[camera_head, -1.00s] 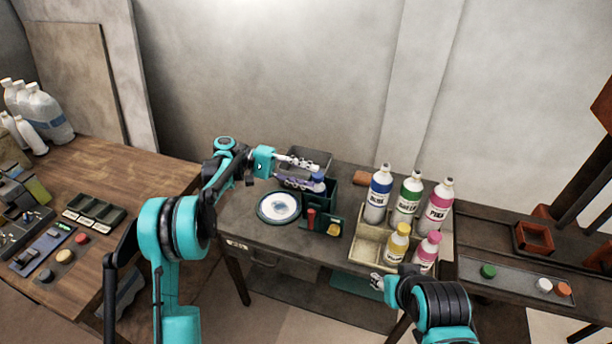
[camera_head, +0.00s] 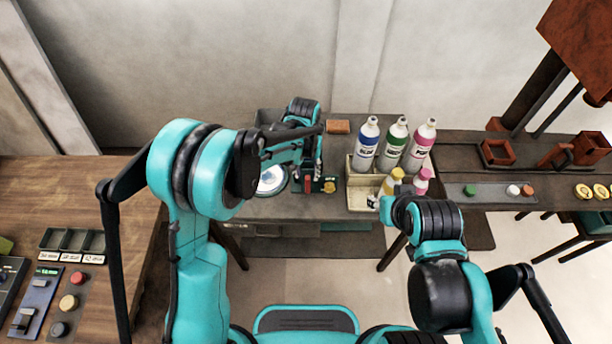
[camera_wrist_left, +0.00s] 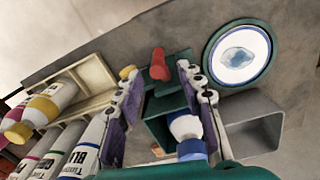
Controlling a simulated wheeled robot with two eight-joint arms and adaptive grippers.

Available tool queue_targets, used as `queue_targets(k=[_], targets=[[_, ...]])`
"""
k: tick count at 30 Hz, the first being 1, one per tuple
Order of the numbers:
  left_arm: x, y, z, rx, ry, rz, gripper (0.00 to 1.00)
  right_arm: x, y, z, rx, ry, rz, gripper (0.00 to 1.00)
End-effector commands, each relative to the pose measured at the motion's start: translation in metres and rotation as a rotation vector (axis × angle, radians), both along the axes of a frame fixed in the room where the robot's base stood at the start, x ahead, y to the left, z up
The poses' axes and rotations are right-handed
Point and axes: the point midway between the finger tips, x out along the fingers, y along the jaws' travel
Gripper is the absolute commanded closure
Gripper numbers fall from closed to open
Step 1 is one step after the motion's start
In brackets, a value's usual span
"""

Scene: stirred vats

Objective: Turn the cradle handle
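A dark green cradle holds a small white bottle with a blue cap (camera_wrist_left: 187,128); the cradle's wall (camera_wrist_left: 158,108) shows in the left wrist view. A red handle (camera_wrist_left: 159,64) stands at the cradle's base, beside a yellow knob (camera_wrist_left: 127,72). In the head view the red handle (camera_head: 308,184) shows just below my left gripper (camera_head: 308,172). In the left wrist view my left gripper (camera_wrist_left: 157,74) is open, its fingers apart with the red handle between the tips in the picture; contact cannot be told. My right gripper (camera_head: 379,202) is small and partly hidden near the bottle crate.
A round white plate (camera_head: 272,181) lies left of the cradle, and a grey bin (camera_wrist_left: 252,122) stands beside it. A beige crate (camera_head: 358,190) with several paint bottles stands right. A brown block (camera_head: 338,126) lies behind. A wooden table (camera_head: 70,200) with controls is at left.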

Motion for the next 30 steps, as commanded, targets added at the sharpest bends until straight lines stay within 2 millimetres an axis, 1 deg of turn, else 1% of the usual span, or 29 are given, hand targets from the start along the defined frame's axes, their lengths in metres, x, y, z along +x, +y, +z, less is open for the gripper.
queue_targets(k=[2,5,12,16,21,28,29,30], targets=[[0.0,-0.001,-0.004,0.014,-0.003,-0.007,0.62,0.0,0.0,0.001,0.0,0.0,0.0,0.6],[0.0,-0.001,-0.015,0.019,-0.004,-0.008,0.62,0.0,0.0,-0.003,0.0,0.0,0.0,0.6],[0.0,-0.001,-0.056,0.017,-0.002,-0.007,0.62,0.0,0.0,-0.016,0.0,0.0,0.0,0.6],[0.0,-0.001,-0.072,0.017,-0.002,-0.007,0.62,0.0,0.0,-0.02,0.0,0.0,0.0,0.6],[0.0,-0.001,-0.081,0.016,-0.002,-0.007,0.62,0.0,0.0,-0.022,0.0,0.0,0.0,0.6],[0.0,-0.001,-0.081,0.016,-0.002,-0.007,0.62,0.0,0.0,-0.021,0.0,0.0,0.0,0.6],[0.0,-0.001,-0.081,0.016,-0.002,-0.007,0.67,0.0,0.0,-0.021,0.0,0.0,0.0,0.6],[0.0,-0.001,-0.081,0.016,-0.002,-0.007,0.78,0.0,0.0,-0.021,0.0,0.0,0.0,0.6]])
